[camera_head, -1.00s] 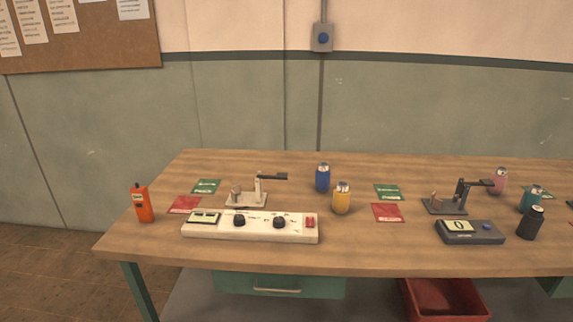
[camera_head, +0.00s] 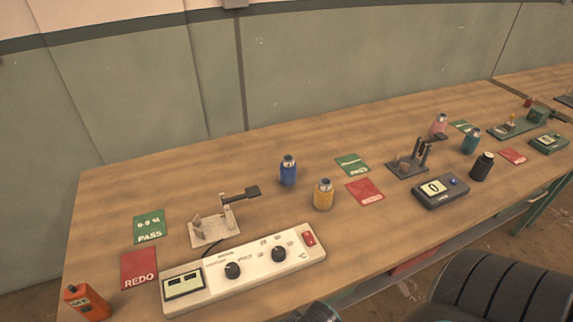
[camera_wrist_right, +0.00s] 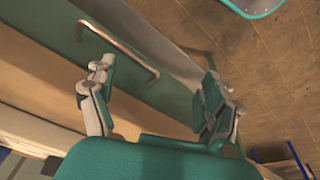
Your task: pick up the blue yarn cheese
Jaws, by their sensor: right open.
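The blue yarn cheese (camera_head: 288,171) stands upright on the wooden table, behind and left of a yellow yarn cheese (camera_head: 323,194). A small gap shows between the two. My right gripper (camera_wrist_right: 155,85) is open and empty in the right wrist view, with the table's edge and a drawer handle beyond its fingers. The blue yarn cheese does not show in that view. My left gripper is in neither view.
A white control box (camera_head: 245,267) lies at the table's front, with a small metal stand (camera_head: 213,230) behind it. Red and green cards lie about.

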